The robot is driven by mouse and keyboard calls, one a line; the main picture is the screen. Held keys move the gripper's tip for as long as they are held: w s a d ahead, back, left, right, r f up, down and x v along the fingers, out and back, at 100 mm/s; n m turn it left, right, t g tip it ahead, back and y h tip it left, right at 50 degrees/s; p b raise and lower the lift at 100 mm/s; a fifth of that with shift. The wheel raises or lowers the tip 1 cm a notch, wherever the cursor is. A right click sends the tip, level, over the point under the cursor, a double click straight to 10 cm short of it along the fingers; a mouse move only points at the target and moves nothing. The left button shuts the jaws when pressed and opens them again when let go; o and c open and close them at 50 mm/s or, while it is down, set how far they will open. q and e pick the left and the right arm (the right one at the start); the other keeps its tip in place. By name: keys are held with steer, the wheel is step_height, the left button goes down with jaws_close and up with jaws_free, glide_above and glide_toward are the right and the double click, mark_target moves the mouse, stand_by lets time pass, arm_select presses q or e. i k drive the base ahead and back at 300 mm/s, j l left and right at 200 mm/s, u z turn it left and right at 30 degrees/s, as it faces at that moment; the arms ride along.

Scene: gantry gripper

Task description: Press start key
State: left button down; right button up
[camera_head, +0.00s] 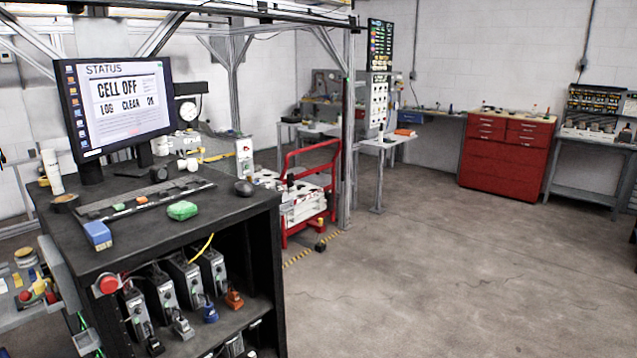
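No key marked start can be made out. A black workstation desk (140,235) stands at the left. On it a monitor (117,105) shows STATUS, CELL OFF, LOG CLEAR OK. A dark keyboard (140,198) lies in front of the monitor, with small green and orange items on or beside it. A red round button (108,284) sits on the desk's front left side. Another red button with yellow (38,292) is at the far left edge. A small white box with buttons (244,158) stands behind the desk. Neither of my grippers is in view.
A green object (182,210), a blue block (97,235) and a mouse (244,188) lie on the desk. A red cart (310,195) stands behind it, near a metal frame post. A red tool cabinet (506,158) is at the back. The floor (450,275) at right is clear.

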mark_target(121, 206)
steer(key=j, duration=0.8)
steer(key=k+j, duration=0.1)
steer(key=j, duration=0.65)
steer(key=j+z, duration=0.1)
steer(key=j, duration=0.7)
steer(key=k, duration=0.05)
